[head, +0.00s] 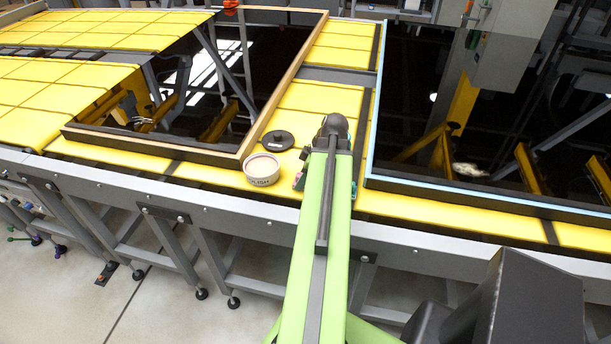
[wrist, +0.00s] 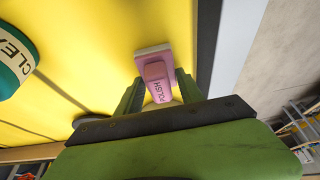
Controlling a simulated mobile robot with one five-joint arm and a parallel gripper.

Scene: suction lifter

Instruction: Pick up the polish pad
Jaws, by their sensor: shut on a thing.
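The pink polish pad (wrist: 153,70) shows in the wrist view, with a pale flat base and a handle lettered POLISH. My gripper (wrist: 158,90) is shut on its handle, with one green finger on each side. The pad is over the yellow surface (wrist: 105,60); I cannot tell whether it touches it.
A white tub (head: 262,174) and a flat black disc (head: 277,141) sit left of my arm. A wood-framed dark panel (head: 247,140) lies at left, a blue-edged dark panel (head: 372,130) at right. A teal container (wrist: 14,62) lettered CLEA shows at the wrist view's left.

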